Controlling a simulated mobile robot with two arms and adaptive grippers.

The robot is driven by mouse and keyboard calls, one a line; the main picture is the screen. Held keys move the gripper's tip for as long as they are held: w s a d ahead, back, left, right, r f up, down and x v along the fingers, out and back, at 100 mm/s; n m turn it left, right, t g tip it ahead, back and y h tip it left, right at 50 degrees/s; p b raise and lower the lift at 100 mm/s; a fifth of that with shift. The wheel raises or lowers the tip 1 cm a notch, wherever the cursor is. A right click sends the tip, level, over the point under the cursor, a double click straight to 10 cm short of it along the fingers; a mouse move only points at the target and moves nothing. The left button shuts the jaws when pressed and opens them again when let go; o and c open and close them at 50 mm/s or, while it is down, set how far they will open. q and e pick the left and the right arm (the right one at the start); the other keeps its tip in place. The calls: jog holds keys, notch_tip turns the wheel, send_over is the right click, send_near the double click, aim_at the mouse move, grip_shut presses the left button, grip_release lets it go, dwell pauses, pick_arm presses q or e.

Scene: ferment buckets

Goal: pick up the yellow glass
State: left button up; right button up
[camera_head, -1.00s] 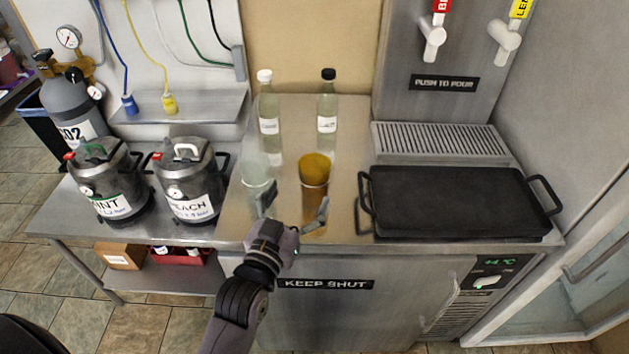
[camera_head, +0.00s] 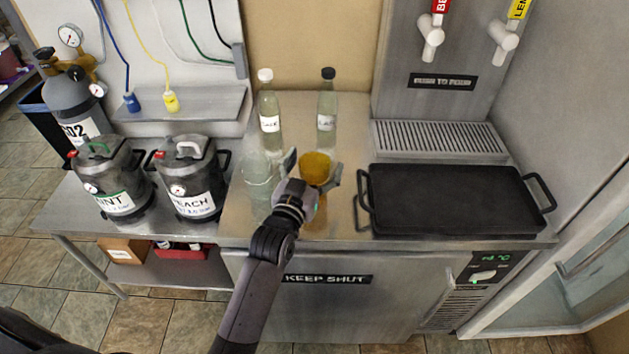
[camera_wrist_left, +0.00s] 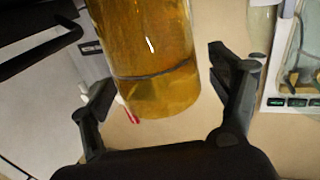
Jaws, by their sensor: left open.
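The yellow glass (camera_head: 316,165) stands upright on the steel counter, beside a clear glass (camera_head: 257,170). My left gripper (camera_head: 314,172) is open, with one finger on each side of the yellow glass; its palm and wrist hide the lower part of the glass in the head view. In the left wrist view the yellow glass (camera_wrist_left: 150,55) fills the upper middle, between the two spread fingers of my left gripper (camera_wrist_left: 165,85). A gap shows between the glass and the right finger. I cannot tell whether the left finger touches it. My right gripper is not in view.
Two bottles, one white-capped (camera_head: 269,105) and one black-capped (camera_head: 327,105), stand behind the glasses. A black tray (camera_head: 450,198) with handles lies to the right. Two kegs (camera_head: 190,180) stand left on a lower table. Dispenser taps (camera_head: 431,38) hang at back right.

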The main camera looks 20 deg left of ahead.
pick_arm(q)
jog(key=shift+c, duration=0.2)
jog(key=c, duration=1.7)
jog(key=shift+c, duration=0.4)
jog(key=shift+r, duration=0.2)
